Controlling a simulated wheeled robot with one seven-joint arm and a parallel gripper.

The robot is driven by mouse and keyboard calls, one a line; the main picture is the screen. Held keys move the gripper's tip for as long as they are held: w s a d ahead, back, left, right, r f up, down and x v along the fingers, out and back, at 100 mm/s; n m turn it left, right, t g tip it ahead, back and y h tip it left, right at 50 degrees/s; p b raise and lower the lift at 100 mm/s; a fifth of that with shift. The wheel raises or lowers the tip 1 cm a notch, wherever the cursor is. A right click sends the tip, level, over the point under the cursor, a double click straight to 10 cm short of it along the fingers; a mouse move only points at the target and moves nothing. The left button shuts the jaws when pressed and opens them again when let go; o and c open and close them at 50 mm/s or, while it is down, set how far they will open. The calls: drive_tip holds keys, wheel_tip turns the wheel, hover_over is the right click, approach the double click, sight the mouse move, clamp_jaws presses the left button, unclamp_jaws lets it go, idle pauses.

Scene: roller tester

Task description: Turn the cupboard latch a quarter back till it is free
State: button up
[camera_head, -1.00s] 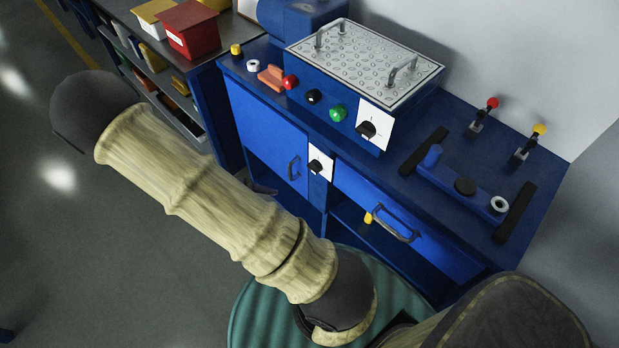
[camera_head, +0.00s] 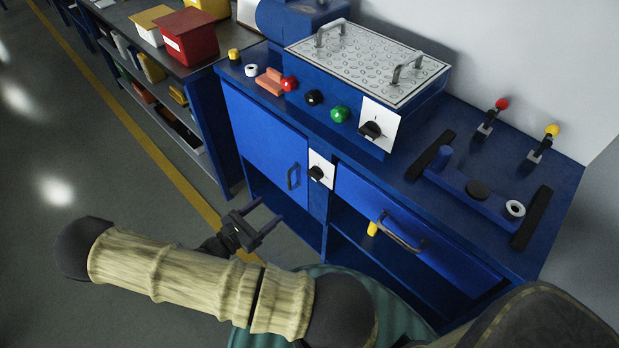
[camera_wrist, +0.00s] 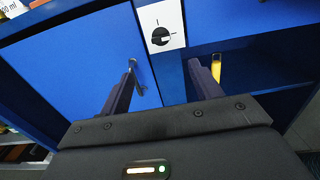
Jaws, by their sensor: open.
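The cupboard latch (camera_head: 316,173) is a black knob on a white plate, set on the post between the blue cupboard door (camera_head: 265,140) and the drawer. In the wrist view the latch (camera_wrist: 160,37) shows ahead of and above my fingers, with marks on its plate. My gripper (camera_head: 266,218) is open and empty, in front of the cupboard, lower than the latch and apart from it. In the wrist view the two fingers of my gripper (camera_wrist: 162,78) stand wide apart, with the latch between their lines.
The door has a dark handle (camera_head: 293,176), close left of the latch. The drawer handle (camera_head: 402,236) sticks out at the right, with a yellow object (camera_head: 372,229) beside it. A second black knob (camera_head: 371,130) is on the tester box above. Floor at the left is clear.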

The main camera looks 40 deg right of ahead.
sight(311, 177)
drive_tip(key=d, duration=0.5)
drive_tip(key=w+d, duration=0.1)
drive_tip(key=d, duration=1.1)
drive_tip(key=shift+w+d, duration=0.15)
drive_tip(key=c, duration=1)
